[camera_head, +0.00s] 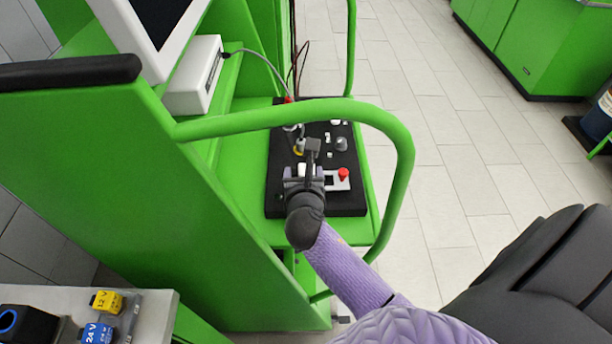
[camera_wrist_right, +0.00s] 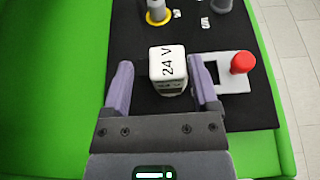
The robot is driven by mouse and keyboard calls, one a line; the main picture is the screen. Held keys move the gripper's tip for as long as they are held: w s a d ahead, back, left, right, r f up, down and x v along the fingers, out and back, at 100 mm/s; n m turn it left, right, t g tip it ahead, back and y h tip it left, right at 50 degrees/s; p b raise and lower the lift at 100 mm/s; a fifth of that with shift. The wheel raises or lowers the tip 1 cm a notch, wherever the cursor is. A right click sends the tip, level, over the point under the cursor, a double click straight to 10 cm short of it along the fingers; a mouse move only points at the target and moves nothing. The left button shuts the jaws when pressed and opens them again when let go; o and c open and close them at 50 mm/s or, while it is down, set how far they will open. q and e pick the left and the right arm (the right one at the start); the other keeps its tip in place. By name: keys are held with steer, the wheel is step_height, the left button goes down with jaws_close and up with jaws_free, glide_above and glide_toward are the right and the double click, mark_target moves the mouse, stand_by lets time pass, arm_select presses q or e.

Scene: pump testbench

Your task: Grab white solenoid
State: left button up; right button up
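The white solenoid (camera_wrist_right: 167,62) is a small white block marked "24 V" on the black mat of the bench. In the right wrist view it stands between the two fingers of my right gripper (camera_wrist_right: 160,68), close to the right finger, with a wider gap to the left one. In the head view my right gripper (camera_head: 304,165) is over the near part of the black mat (camera_head: 276,190), and its fingers are open. The gripper mostly hides the solenoid in the head view. My left gripper is not in view.
A red button (camera_wrist_right: 242,62) on a white base is just right of the solenoid. A yellow-ringed fitting (camera_wrist_right: 156,14) stands behind. A green rail (camera_head: 404,160) curves around the bench. Yellow (camera_head: 107,301) and blue (camera_head: 96,333) solenoids sit at lower left.

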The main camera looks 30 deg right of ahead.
jaws_close()
